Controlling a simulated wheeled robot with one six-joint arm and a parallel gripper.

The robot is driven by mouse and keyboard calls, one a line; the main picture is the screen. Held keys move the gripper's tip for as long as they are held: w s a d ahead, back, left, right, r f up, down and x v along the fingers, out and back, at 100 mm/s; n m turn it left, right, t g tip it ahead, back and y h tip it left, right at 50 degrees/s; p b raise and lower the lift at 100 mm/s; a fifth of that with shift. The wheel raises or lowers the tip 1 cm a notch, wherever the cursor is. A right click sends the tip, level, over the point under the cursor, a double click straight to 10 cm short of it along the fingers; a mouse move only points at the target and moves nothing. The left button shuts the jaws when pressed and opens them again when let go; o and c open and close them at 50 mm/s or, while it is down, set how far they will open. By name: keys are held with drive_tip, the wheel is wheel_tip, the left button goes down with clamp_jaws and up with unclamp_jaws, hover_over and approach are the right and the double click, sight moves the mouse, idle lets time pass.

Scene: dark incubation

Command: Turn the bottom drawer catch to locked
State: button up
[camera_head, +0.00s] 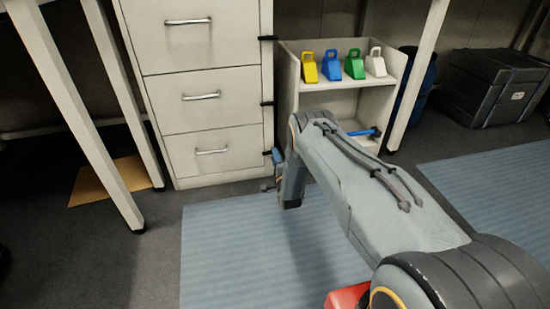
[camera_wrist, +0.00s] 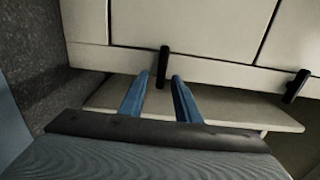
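The bottom drawer catch (camera_wrist: 163,66) is a short black bar on the edge strip beside the bottom drawer front (camera_wrist: 190,25). In the head view the bottom drawer (camera_head: 212,152) looks closed, and its catch is mostly hidden by my gripper. My gripper (camera_wrist: 158,76) has two blue fingers that stand apart, one on each side of the catch. The catch lies between the fingertips; I cannot tell whether they touch it. In the head view my gripper (camera_head: 276,158) is at the lower right edge of the cabinet.
The middle drawer catch (camera_wrist: 297,86) shows to the right in the wrist view. A small shelf unit (camera_head: 345,95) stands right of the cabinet, with yellow, blue, green and white items on top. A table leg (camera_head: 118,190) stands at left. A blue mat (camera_head: 240,250) covers the floor in front.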

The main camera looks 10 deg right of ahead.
drive_tip(key=s+p, duration=0.3)
drive_tip(key=s, duration=0.5)
drive_tip(key=shift+w, duration=0.15)
idle(0.4)
